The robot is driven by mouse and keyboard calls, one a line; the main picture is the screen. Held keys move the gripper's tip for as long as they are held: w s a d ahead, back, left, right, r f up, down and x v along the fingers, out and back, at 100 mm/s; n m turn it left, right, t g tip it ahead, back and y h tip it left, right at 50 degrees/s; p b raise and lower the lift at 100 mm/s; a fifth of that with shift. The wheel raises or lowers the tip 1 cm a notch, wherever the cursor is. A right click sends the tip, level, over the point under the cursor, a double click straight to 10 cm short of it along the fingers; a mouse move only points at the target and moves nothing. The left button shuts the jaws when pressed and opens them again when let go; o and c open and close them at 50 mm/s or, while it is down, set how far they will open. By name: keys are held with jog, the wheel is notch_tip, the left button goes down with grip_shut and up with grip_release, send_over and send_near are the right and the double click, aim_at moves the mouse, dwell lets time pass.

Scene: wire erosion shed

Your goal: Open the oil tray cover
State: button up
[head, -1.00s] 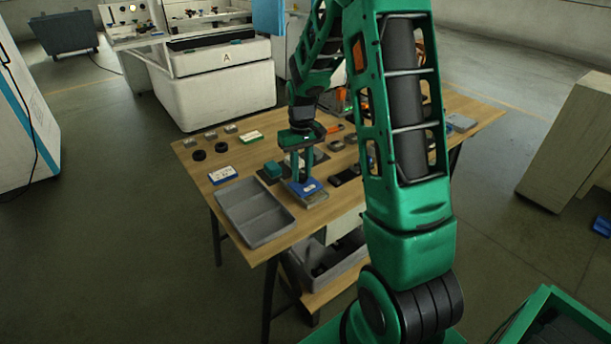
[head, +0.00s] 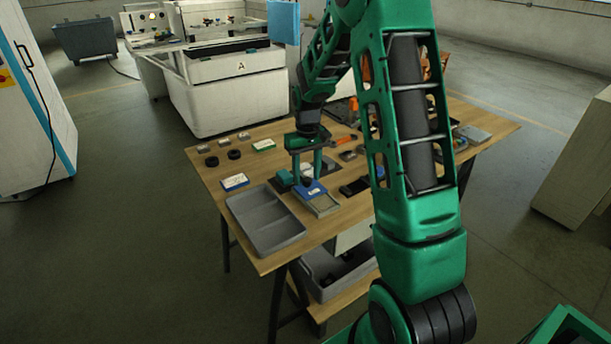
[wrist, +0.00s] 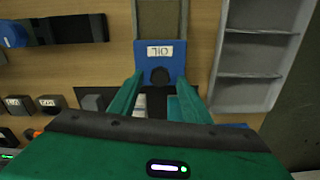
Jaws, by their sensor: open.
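The oil tray cover (head: 309,187) is a blue plate on the work table. In the wrist view the cover (wrist: 160,63) has a white "OIL" label and a dark round knob (wrist: 160,77). The cover lies over the near part of the oil tray in the wrist view; the tray's far part (wrist: 160,18) is uncovered. In the head view the tray (head: 323,204) shows an open end towards the front. My gripper (wrist: 160,82) is open, its green fingers on either side of the knob. Whether a finger touches the knob cannot be told.
Small blocks and black rings lie further back. A black item (head: 354,188) lies right of the cover.

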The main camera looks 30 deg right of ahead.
aim_at(307, 178)
notch_tip(307, 178, up, 10)
jog(key=shift+r, duration=0.25)
dwell(0.6)
jog(key=s+r+m, duration=0.1)
jog(key=s+r, duration=0.2)
jog(key=s, duration=0.6)
jog(key=s+r+m, duration=0.2)
jog(key=s+r, duration=0.1)
jog(key=s, duration=0.7)
jog(key=s+a+f+m, duration=0.2)
jog(key=s, duration=1.4)
jog(key=shift+s+f, duration=0.4)
